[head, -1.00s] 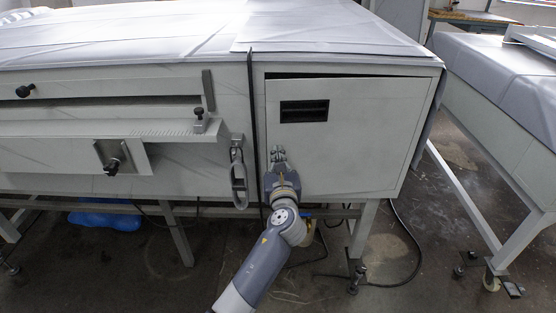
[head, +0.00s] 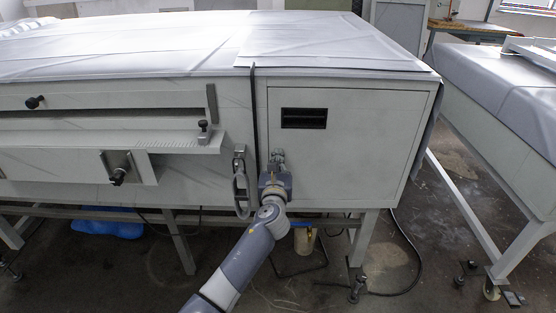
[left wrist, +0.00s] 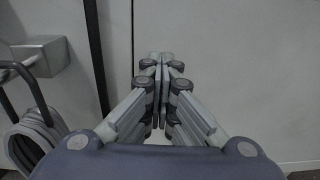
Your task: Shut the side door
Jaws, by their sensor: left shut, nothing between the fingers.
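The side door (head: 350,150) is the pale grey panel at the right end of the plate processor, with a black recessed handle (head: 304,118) near its upper left. It looks flush with its frame, with only a thin seam around it. My left gripper (head: 278,156) is shut and empty, in front of the door's lower left part. In the left wrist view the shut fingertips (left wrist: 160,60) point at the door (left wrist: 230,70), just right of its vertical seam. I cannot tell whether they touch the panel. My right gripper is not in view.
A black strap (head: 254,120) hangs left of the door, beside a grey hanging loop handle (head: 241,185). The processor's covered top (head: 150,45) is above. A second covered table (head: 500,85) stands at right, with open floor between. Cables and a blue bag lie below.

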